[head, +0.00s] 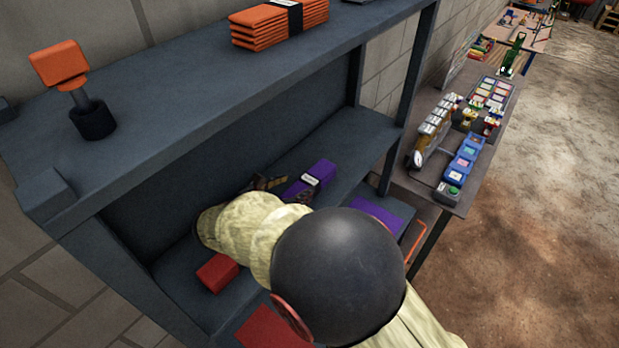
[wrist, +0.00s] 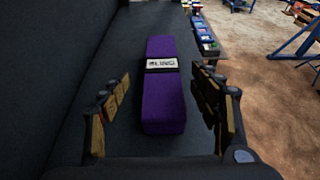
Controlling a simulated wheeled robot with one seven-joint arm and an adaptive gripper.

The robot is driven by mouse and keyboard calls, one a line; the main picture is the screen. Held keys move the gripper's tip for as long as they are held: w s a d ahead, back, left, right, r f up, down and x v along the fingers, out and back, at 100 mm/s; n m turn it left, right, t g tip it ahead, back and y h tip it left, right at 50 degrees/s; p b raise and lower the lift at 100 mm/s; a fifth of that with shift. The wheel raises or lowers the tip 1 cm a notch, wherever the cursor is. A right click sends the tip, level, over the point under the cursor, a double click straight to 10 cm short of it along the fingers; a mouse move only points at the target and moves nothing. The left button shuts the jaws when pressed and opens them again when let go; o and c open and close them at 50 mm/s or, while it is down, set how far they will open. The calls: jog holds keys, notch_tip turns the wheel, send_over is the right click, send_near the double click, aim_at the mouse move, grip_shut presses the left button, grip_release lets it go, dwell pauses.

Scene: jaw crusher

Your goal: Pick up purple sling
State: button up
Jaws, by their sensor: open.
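The purple sling (wrist: 163,100) is a folded, long purple block with a white label and dark band around it. It lies on the grey shelf, and it also shows in the head view (head: 318,172), partly hidden by my gripper. My gripper (wrist: 166,112) is open, with one finger on each side of the sling's near end in the wrist view. I see gaps between the fingers and the sling. In the head view my gripper (head: 285,188) is inside the middle shelf, at the sling's left end; my arm hides part of it.
A red block (head: 218,272) lies on the same shelf to the left. The upper shelf (head: 190,85) overhangs, with folded orange slings (head: 279,24) and an orange-headed tool (head: 65,72) on it. A side table (head: 432,190) with small items stands to the right.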

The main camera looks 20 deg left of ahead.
aim_at(309, 181)
jog(key=p+x, duration=0.1)
jog(key=x, duration=0.6)
jog(key=shift+w+d+f, duration=0.15)
jog(key=shift+w+d, duration=0.05)
jog(key=shift+d, duration=0.05)
jog(key=shift+s, duration=0.1)
jog(key=shift+c, duration=0.2)
jog(key=c, duration=1.5)
grip_shut()
